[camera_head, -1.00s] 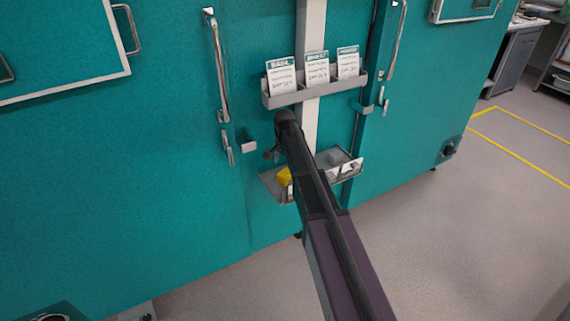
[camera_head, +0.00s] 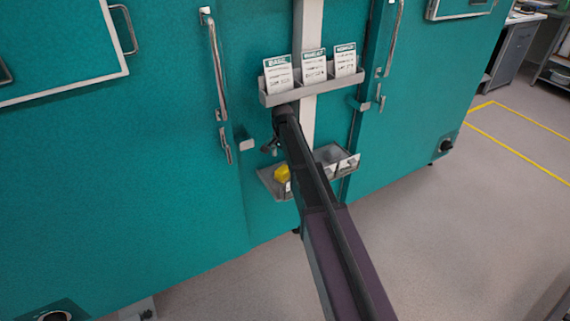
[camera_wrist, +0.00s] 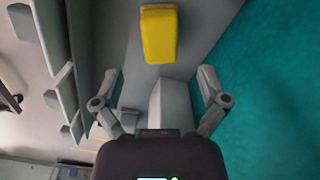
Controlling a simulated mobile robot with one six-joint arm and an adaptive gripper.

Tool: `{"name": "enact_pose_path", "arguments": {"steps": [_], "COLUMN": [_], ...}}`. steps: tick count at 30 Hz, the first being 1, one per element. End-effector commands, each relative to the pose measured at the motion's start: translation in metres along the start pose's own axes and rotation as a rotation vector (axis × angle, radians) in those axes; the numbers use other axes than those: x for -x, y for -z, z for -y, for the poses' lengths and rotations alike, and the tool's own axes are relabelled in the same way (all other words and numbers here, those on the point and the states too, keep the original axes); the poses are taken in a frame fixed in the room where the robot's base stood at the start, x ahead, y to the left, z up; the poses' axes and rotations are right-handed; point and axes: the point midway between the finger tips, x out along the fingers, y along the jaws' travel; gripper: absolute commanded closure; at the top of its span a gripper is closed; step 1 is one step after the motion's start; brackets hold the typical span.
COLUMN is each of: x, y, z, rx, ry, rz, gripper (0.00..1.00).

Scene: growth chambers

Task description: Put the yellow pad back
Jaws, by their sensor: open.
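The yellow pad (camera_head: 282,173) lies at the left end of the small grey lower tray (camera_head: 270,187) on the front of the teal chamber. In the wrist view the yellow pad (camera_wrist: 159,34) lies on a grey surface beyond my gripper (camera_wrist: 160,80). The gripper's fingers are spread apart with nothing between them, and the pad is clear of both fingertips. In the head view my arm covers the middle of the lower tray and the gripper's fingers are mostly hidden.
An upper grey rack (camera_head: 310,86) above my wrist holds three cards. Vertical door handles (camera_head: 216,75) stand out on the left. A small grey bracket (camera_head: 246,141) juts out near the wrist. Open floor (camera_head: 430,240) lies at the right.

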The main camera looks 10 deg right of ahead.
Motion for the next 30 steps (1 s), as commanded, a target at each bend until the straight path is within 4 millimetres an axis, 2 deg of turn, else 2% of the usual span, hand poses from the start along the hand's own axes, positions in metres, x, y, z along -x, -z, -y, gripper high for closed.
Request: {"name": "enact_pose_path", "arguments": {"steps": [5,8,14,24,30], "x": [0.0,0.0,0.0,0.0,0.0], "y": [-0.011,-0.025,-0.068,-0.154,-0.182], "z": [-0.013,-0.029,-0.08,-0.181,-0.215], "rx": [0.037,0.091,0.273,0.666,0.819], "ry": [0.0,0.0,0.0,0.001,0.001], "rz": [0.0,0.0,0.001,0.002,0.002], "gripper": [0.07,0.07,0.07,0.07,0.07]}}
